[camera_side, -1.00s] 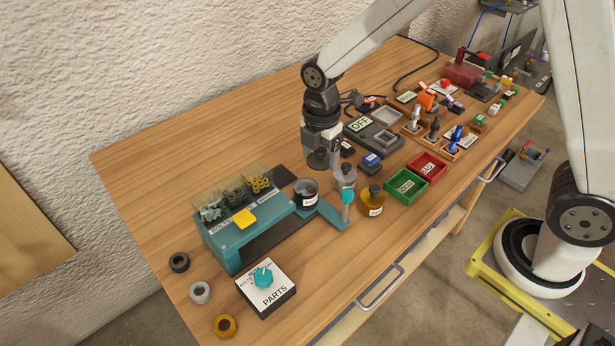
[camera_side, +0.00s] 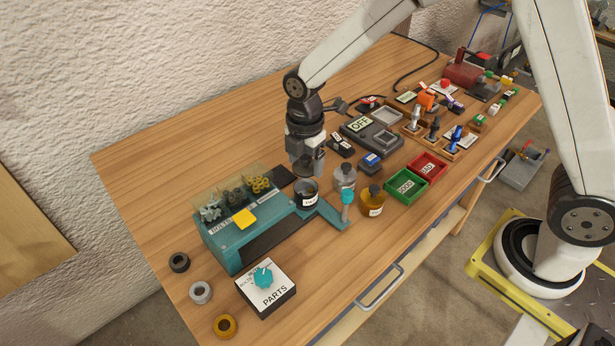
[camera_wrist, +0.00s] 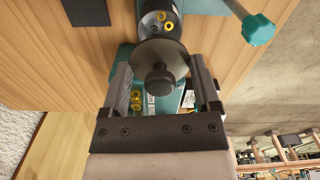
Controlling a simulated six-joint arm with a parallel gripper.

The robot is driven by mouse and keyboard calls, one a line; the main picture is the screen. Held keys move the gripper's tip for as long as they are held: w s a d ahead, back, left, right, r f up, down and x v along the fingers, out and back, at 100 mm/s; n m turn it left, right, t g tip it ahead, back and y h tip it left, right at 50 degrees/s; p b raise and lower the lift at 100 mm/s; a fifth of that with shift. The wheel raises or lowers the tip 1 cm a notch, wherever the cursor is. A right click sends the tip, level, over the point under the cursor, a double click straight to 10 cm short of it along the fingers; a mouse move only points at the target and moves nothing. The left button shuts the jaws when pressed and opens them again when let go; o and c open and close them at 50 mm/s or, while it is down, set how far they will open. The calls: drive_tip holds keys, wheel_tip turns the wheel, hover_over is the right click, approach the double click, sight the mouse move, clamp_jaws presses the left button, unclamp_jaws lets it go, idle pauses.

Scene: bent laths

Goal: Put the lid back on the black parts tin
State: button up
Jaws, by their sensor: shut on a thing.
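The black parts tin (camera_side: 306,196) stands open beside the teal dispenser's right end. In the wrist view the tin (camera_wrist: 160,22) shows yellow pieces inside. My gripper (camera_side: 304,168) is above the tin and slightly behind it. It is shut on a dark round lid with a knob. In the wrist view the lid (camera_wrist: 160,58) sits between the two fingers (camera_wrist: 160,85), and its edge overlaps the tin's near rim in the picture. The lid's height above the rim cannot be told.
A grey tin (camera_side: 344,178) and an amber tin (camera_side: 373,203), both capped, stand to the right. A teal-knobbed lever (camera_side: 347,199) stands close by. The teal dispenser (camera_side: 240,240) is left; a PARTS box (camera_side: 267,290) is at the front. Green (camera_side: 405,185) and red bins (camera_side: 428,167) lie right.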

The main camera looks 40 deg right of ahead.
drive_tip(key=shift+f, duration=2.25)
drive_tip(key=shift+f, duration=0.2)
idle(0.6)
drive_tip(key=o, duration=1)
drive_tip(key=shift+r, duration=0.1)
drive_tip(key=shift+r, duration=3.45)
